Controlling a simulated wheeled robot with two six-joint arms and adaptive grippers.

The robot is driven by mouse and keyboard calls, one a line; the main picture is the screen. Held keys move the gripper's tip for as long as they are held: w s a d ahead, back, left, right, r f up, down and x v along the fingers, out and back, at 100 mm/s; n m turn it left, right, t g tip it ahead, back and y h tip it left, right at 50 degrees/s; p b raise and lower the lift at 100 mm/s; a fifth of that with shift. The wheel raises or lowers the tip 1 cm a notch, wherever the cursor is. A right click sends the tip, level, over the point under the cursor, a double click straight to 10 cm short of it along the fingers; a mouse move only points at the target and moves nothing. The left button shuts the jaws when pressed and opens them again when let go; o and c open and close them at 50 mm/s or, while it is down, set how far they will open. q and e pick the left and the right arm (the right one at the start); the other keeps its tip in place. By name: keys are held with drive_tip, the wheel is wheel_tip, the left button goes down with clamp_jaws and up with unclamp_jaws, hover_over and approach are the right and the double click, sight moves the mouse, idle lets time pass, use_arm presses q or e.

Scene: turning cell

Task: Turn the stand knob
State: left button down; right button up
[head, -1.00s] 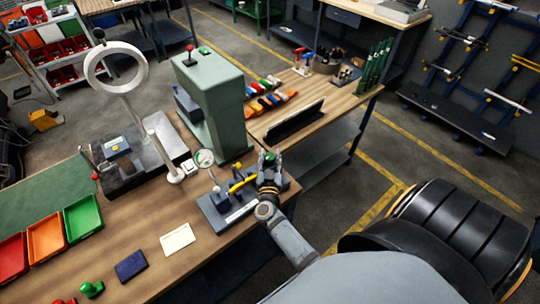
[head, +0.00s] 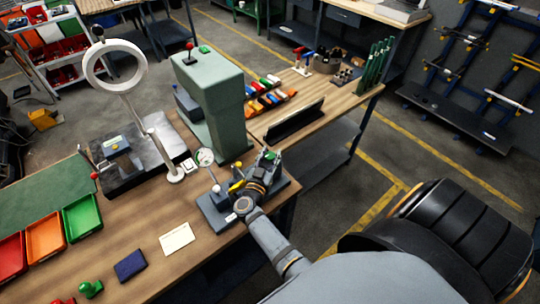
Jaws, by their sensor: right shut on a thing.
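The dial gauge stand has a grey base (head: 214,220) near the right end of the wooden bench. Its round white dial (head: 205,157) stands above the base on the left. A yellow part (head: 237,187) of the stand shows beside my gripper. My right gripper (head: 268,161) is at the stand's right side, shut on the stand knob, whose green part (head: 271,155) shows between the fingertips. The fingers hide much of the knob. My left gripper is not in view.
A white ring lamp (head: 115,66) and a tall green machine (head: 212,100) stand behind the stand. A white card (head: 177,239), a dark blue pad (head: 130,265) and red, orange and green bins (head: 83,217) lie to the left. The bench edge is close in front.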

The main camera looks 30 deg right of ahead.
drive_tip(key=shift+r, duration=0.1)
drive_tip(key=o, duration=1.1)
